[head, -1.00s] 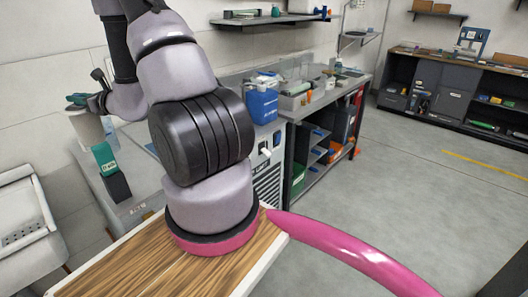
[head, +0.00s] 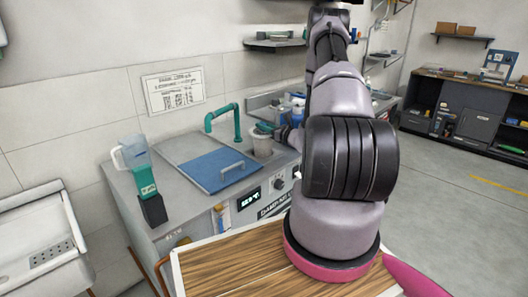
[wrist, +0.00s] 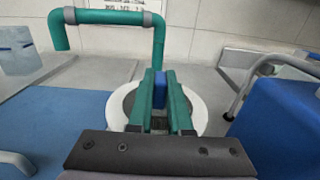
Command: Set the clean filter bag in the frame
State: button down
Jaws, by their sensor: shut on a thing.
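My gripper (wrist: 158,100) has green fingers shut on a small blue tab (wrist: 158,83) in the wrist view. Below the fingers is the round white rim of the filter bag (wrist: 203,112), with a dark inside. The bag looks upright, beside the green pipe (head: 237,127). The frame is not clearly visible, and I cannot tell whether the bag is seated or held above it.
The green pipe also arches behind the bag in the wrist view (wrist: 110,17). A blue lid (head: 214,169) with a handle lies left of the bag. A blue container (wrist: 275,122) is close on the right.

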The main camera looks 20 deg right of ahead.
aim_at(263, 141)
jog(key=shift+a+f, duration=0.15)
jog(key=shift+f, duration=2.95)
jog(key=shift+f, duration=0.5)
jog(key=c, duration=0.8)
grip_release()
jog(key=shift+c, duration=0.2)
